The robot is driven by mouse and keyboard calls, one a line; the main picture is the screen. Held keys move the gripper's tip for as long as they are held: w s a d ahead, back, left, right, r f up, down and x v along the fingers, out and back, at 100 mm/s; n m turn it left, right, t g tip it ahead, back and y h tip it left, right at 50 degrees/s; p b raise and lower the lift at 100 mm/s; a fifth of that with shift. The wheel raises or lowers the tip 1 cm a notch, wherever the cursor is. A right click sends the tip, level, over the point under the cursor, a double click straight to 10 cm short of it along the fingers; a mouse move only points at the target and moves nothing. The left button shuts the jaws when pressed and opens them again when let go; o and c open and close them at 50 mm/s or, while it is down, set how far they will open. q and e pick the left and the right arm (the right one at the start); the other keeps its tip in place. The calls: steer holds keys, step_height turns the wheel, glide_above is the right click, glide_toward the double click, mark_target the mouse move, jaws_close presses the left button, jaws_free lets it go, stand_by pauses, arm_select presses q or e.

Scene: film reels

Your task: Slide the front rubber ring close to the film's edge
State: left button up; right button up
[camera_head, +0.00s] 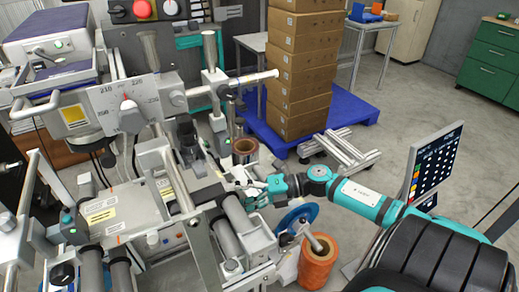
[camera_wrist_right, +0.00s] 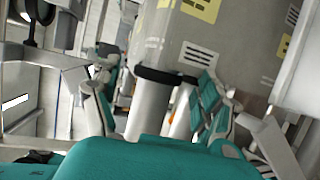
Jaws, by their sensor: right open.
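A black rubber ring (camera_wrist_right: 165,77) sits around a silver shaft (camera_wrist_right: 150,112) in the right wrist view, near a grey surface with yellow labels. My right gripper (camera_head: 242,186) reaches into the machine in the head view. In its wrist view my right gripper (camera_wrist_right: 158,88) is open, with one teal-and-grey finger on each side of the shaft. It holds nothing, and I cannot tell whether a finger touches the ring. I cannot make out the ring in the head view, nor clearly tell the film's edge. My left gripper is not in view.
Metal rollers (camera_head: 239,221) and machine frames crowd the gripper. A blue wheel (camera_head: 298,217) and an orange roll (camera_head: 317,264) stand close to my right arm. A brown roll (camera_head: 245,148) is behind it. Stacked cartons (camera_head: 298,75) stand on a blue pallet (camera_head: 350,110).

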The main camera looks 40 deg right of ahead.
steer(key=v, duration=0.9)
steer(key=shift+s+d, duration=0.15)
